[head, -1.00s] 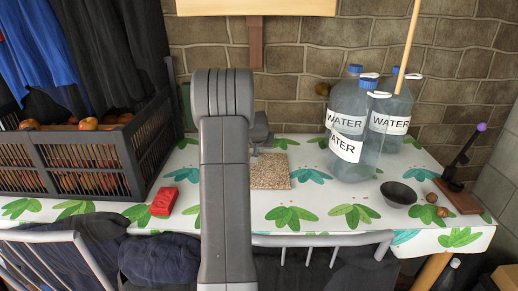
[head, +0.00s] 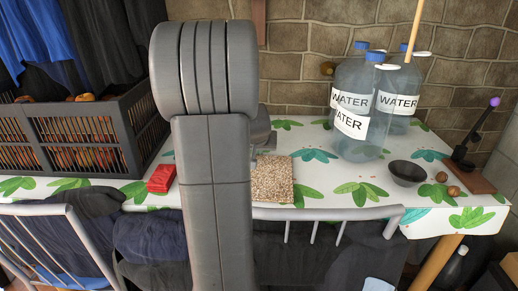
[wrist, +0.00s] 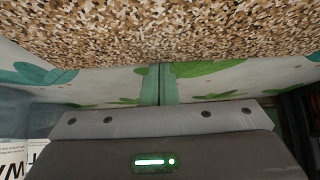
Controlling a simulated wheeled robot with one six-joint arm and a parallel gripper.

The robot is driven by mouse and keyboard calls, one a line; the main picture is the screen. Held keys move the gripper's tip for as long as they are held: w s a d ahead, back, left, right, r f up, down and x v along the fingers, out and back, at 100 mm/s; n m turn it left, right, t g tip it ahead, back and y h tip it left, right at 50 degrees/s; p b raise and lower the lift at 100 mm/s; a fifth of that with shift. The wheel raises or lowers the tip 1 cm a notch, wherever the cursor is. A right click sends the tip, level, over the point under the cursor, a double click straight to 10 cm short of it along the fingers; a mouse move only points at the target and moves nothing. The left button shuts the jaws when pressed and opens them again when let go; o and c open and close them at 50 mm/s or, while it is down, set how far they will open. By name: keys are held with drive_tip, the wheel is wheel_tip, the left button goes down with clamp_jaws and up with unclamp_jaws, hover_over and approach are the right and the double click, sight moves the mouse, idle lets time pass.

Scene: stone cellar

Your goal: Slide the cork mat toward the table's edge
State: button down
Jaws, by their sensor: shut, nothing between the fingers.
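The speckled tan cork mat (head: 273,181) lies flat on the leaf-patterned tablecloth, close to the table's front edge. My arm hides part of its left side in the head view. Its speckled surface (wrist: 160,28) fills the top of the wrist view. My gripper (head: 256,155) is mostly hidden behind my arm in the head view, by the mat's back left corner. In the wrist view its fingers (wrist: 154,82) are together and empty, pointing at the mat. I cannot tell whether they touch it.
A chair-back rail (head: 330,213) runs along the table's front edge (head: 440,231). A red block (head: 161,178) lies left of my arm. Water bottles (head: 357,110), a dark bowl (head: 407,173) and walnuts (head: 441,177) stand to the right. A crate (head: 75,145) stands at the left.

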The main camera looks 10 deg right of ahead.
idle(0.3)
drive_tip(key=p+v, duration=0.3)
drive_tip(key=v, duration=1)
drive_tip(key=shift+s+r, duration=0.2)
drive_tip(key=shift+r, duration=0.1)
drive_tip(key=shift+a, duration=0.1)
drive_tip(key=b+x, duration=0.3)
drive_tip(key=x, duration=1)
drive_tip(key=shift+w+f, duration=0.2)
drive_tip(key=shift+f, duration=0.15)
drive_tip(key=shift+w+d, duration=0.2)
drive_tip(key=shift+w, duration=0.35)
drive_tip(key=shift+s, duration=0.15)
